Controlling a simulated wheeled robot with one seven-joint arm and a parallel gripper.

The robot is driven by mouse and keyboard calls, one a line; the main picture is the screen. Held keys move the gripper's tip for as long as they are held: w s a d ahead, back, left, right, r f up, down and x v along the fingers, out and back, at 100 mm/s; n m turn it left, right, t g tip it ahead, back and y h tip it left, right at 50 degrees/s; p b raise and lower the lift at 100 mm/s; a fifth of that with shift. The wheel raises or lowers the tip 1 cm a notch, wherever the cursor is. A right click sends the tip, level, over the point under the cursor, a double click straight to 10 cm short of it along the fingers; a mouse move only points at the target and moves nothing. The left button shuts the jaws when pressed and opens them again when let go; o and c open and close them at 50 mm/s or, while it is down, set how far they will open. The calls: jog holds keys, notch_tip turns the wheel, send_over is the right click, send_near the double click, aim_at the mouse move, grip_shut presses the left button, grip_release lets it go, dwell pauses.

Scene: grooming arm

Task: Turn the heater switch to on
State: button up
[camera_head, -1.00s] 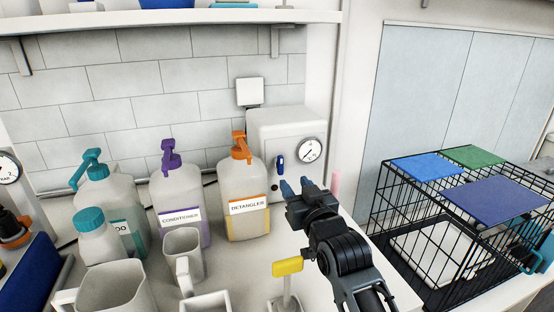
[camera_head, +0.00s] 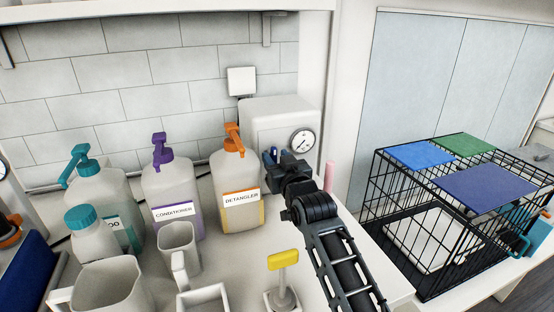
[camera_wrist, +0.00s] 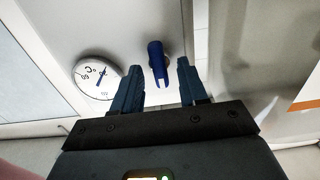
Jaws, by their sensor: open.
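The heater (camera_head: 255,117) is a white box against the back wall, with a round dial (camera_head: 302,142) on its front. Its blue switch (camera_wrist: 157,62) is a lever that shows in the wrist view. The dial also shows there at left (camera_wrist: 97,77). My gripper (camera_wrist: 160,82) is open, with its two dark blue fingers on either side of the lever's lower part. I cannot tell whether either finger touches it. In the head view my gripper (camera_head: 275,156) is at the heater's front and largely hides the switch.
An orange-topped detangler bottle (camera_head: 240,190) stands close left of my gripper. A conditioner bottle (camera_head: 172,195) and a grey mug (camera_head: 178,247) are further left. A yellow-topped stand (camera_head: 283,260) is near my arm. A wire crate (camera_head: 430,215) stands at right.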

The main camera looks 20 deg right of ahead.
jog(key=shift+c, duration=0.2)
grip_shut()
jog(key=shift+n, duration=0.4)
jog(key=shift+f+n+b, duration=0.1)
jog(key=shift+n+b, duration=0.4)
jog(key=shift+n, duration=0.4)
jog(key=n, duration=0.3)
jog(key=shift+a+n, duration=0.1)
jog(key=shift+n, duration=0.2)
jog(key=n, duration=0.5)
jog(key=shift+a+n, duration=0.15)
jog(key=shift+n, duration=0.15)
jog(key=shift+f, duration=0.1)
